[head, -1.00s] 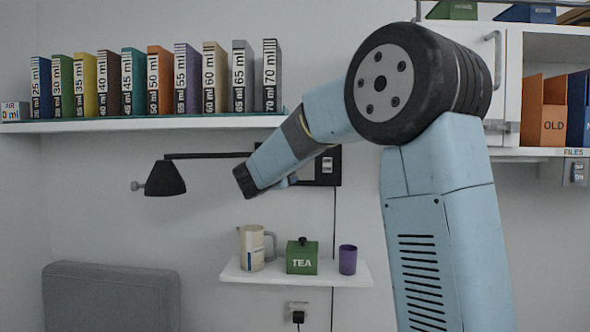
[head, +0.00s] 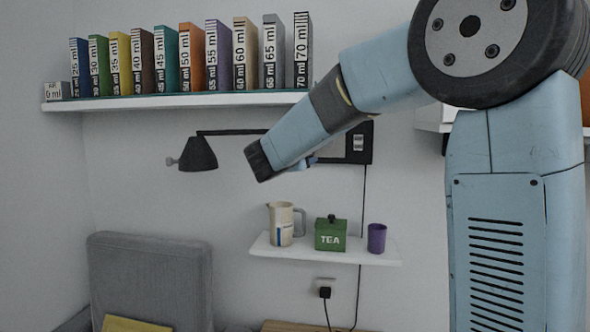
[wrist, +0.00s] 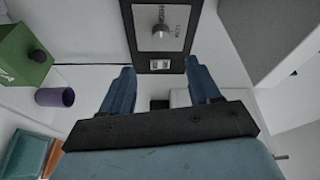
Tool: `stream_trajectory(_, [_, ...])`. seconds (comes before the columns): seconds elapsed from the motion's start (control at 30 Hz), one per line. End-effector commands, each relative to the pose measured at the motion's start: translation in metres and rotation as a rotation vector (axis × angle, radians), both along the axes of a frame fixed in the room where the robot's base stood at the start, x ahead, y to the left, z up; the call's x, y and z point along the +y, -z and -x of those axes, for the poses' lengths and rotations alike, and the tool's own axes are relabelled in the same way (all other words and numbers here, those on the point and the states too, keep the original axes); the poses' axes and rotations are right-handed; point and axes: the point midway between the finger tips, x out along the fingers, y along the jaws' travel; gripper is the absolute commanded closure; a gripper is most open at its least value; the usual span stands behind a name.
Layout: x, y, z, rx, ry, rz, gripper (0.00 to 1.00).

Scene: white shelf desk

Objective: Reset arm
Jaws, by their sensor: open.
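My arm reaches from the right side of the head view toward the left, with its forearm slanting down. My gripper (wrist: 161,88) shows in the wrist view with its two blue fingers spread apart and nothing between them. In the head view the arm ends at a dark wrist part (head: 259,160), and the fingers are mostly hidden behind it. Ahead of the fingers in the wrist view is a black-framed wall panel (wrist: 160,35) with a knob and a switch. The panel (head: 358,142) is partly hidden by my arm in the head view.
A small shelf (head: 300,254) holds a cream jug (head: 280,225), a green tea box (head: 331,235) and a purple cup (head: 376,238). Above is a long shelf (head: 180,101) with several labelled books. A black wall lamp (head: 198,155) hangs left of my arm. A grey chair (head: 150,265) stands lower left.

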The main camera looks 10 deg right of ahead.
Motion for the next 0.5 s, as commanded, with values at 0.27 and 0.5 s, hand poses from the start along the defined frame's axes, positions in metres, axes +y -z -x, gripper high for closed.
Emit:
stream_trajectory(0.27, [0.005, -0.029, 0.020, 0.057, -0.296, 0.157, 0.38])
stream_trajectory(0.5, [0.017, -0.025, 0.068, 0.206, -0.596, 0.380, 0.38])
